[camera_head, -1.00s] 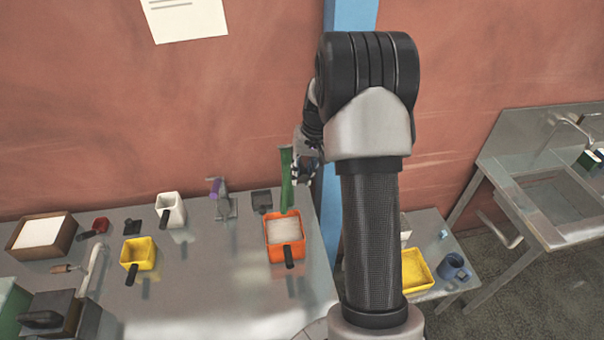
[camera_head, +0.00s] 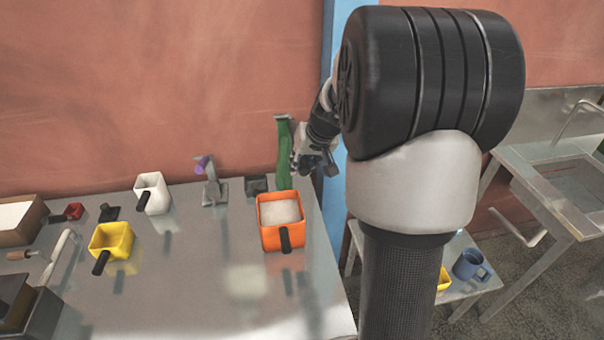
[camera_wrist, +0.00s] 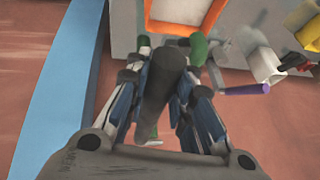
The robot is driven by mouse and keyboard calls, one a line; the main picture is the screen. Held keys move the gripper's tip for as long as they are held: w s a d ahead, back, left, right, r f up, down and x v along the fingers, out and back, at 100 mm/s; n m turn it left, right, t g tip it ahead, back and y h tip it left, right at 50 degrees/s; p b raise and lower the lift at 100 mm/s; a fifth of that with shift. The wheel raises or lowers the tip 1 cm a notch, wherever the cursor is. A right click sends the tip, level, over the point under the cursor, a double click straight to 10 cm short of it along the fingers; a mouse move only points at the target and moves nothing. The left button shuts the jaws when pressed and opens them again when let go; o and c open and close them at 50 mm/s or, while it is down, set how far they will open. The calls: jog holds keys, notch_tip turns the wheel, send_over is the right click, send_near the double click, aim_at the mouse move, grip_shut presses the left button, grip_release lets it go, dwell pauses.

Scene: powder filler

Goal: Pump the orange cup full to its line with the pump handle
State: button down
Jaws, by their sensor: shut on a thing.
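The orange cup (camera_head: 270,238) stands upright on the metal table, with white powder inside below its rim and a black handle toward me. The green filler (camera_head: 284,145) stands right behind it. My gripper (camera_head: 315,160) is just right of the green filler. In the wrist view, my gripper (camera_wrist: 165,65) is shut on the dark pump handle (camera_wrist: 160,85). The orange cup's rim (camera_wrist: 149,20) shows at the top of that view, partly cut off. The fill line cannot be seen.
A white cup (camera_head: 150,195), a yellow cup (camera_head: 110,238) and a purple-handled stand (camera_head: 212,188) are on the left of the table (camera_head: 200,290). A blue post (camera_head: 340,70) rises behind my arm. A blue mug (camera_head: 470,265) sits on a lower surface at right.

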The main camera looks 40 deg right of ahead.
jog(key=shift+w+f+t+b, duration=0.1)
jog(key=shift+f+t+b, duration=0.3)
jog(key=shift+f+b, duration=1.1)
jog(key=shift+r+b, duration=0.5)
jog(key=shift+b, duration=0.1)
jog(key=c, duration=1.4)
grip_release()
jog(key=shift+o, duration=0.2)
jog(key=shift+r, duration=0.1)
jog(key=v, duration=1.2)
jog(key=shift+a, duration=0.2)
